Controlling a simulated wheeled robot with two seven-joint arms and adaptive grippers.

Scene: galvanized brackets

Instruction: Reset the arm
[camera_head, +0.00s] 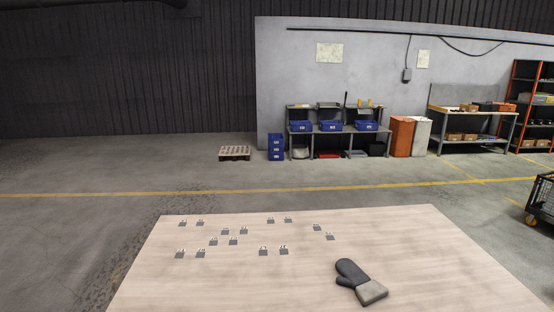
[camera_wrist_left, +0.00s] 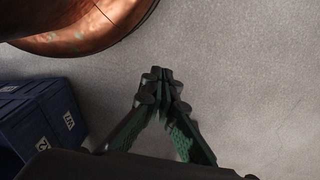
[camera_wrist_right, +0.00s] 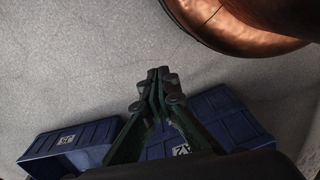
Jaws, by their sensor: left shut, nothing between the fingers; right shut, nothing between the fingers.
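My left gripper (camera_wrist_left: 160,78) shows in the left wrist view with its fingertips together and nothing between them. It hangs over bare grey floor. My right gripper (camera_wrist_right: 157,78) shows in the right wrist view, also shut and empty, over grey floor with blue bins behind its fingers. Neither gripper nor arm is in the head view. The galvanized brackets (camera_head: 243,230) are several small grey pieces lying in pairs on the wooden table (camera_head: 150,290), apart from both grippers.
A dark grey glove (camera_head: 360,282) lies on the table's right part. Blue bins stand close by in the left wrist view (camera_wrist_left: 45,118) and right wrist view (camera_wrist_right: 70,145). A copper-coloured rounded object (camera_wrist_left: 90,30) is near the left gripper. A wire cart (camera_head: 543,198) stands at far right.

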